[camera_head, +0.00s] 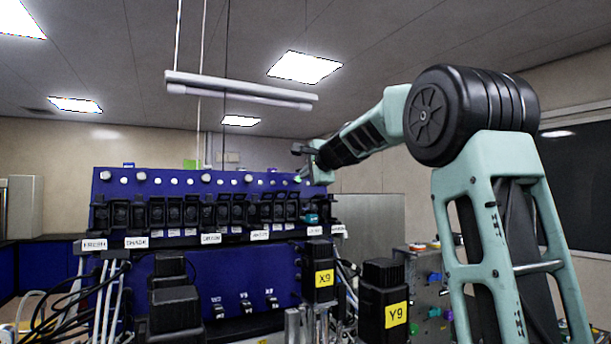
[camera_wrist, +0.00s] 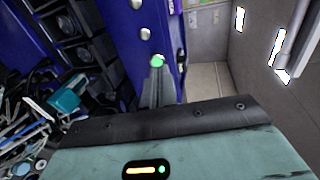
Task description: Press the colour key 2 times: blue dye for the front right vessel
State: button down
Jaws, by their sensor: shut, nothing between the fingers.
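A blue panel (camera_head: 160,186) carries a row of round pale keys along its upper strip; the panel's edge also fills the upper left of the wrist view (camera_wrist: 110,15). One key glows green (camera_wrist: 158,61) in the wrist view, and a small green spot shows at the panel's right end in the head view (camera_head: 298,178). My gripper (camera_wrist: 157,70) is shut and empty, its fingertips at the green key. I cannot tell whether they touch it. Other round keys (camera_wrist: 144,33) lie beyond it. No blue dye mark or vessel can be made out for certain.
Black pump units (camera_head: 210,212) line the panel below the keys, with a teal part (camera_head: 311,218) at their right end. Black blocks marked X9 (camera_head: 318,285) and Y9 (camera_head: 384,300) stand in front. Cables hang at left. A lamp bar (camera_head: 240,90) hangs above.

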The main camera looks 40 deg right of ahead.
dwell(0.4)
jog(key=shift+b+v, duration=0.45)
jog(key=shift+v, duration=2.55)
